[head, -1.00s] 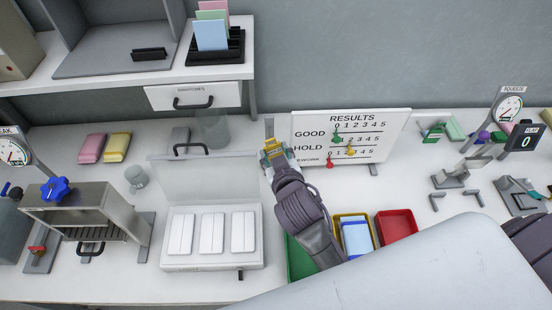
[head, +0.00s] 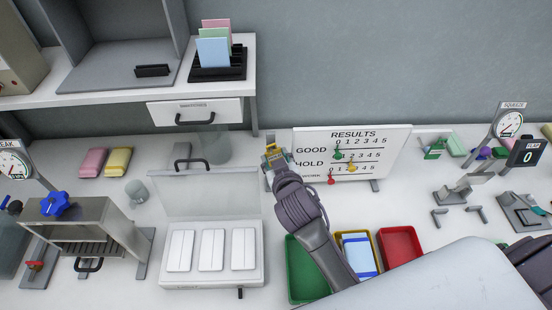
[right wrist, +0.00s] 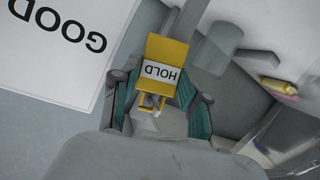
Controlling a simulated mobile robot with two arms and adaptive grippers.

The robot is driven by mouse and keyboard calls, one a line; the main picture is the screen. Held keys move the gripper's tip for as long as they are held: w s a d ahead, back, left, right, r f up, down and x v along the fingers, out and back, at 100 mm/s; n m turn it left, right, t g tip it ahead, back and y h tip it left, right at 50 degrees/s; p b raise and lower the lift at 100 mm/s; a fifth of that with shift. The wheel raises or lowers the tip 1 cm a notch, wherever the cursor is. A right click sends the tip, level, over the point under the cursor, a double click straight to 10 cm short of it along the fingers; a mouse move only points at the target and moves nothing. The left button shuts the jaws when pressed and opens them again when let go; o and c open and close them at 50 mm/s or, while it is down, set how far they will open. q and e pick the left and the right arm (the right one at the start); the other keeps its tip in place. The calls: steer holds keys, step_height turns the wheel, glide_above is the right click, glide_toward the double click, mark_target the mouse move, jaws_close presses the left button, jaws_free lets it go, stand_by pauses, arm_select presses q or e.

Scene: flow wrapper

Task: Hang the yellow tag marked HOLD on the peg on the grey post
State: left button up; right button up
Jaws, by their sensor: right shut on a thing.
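The yellow HOLD tag (right wrist: 165,62) is between the fingers of my right gripper (right wrist: 158,104) in the right wrist view, its label upside down there. In the head view the tag (head: 273,151) shows as a small yellow patch at the tip of my right gripper (head: 276,162). The gripper is shut on it, above the table. The grey post (head: 270,138) rises just behind the tag, left of the results board. Its peg is too small or hidden to make out, and I cannot tell whether the tag touches it. My left gripper is not in view.
The white results board (head: 352,140) stands close on the right of the gripper. A clear jar (head: 215,147) and an open-lidded case (head: 205,190) are on its left. Green (head: 302,284), yellow and red trays (head: 400,230) lie in front, near my arm.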

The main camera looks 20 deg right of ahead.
stand_by(0.4)
steer(key=o, duration=0.9)
steer(key=v, duration=1.2)
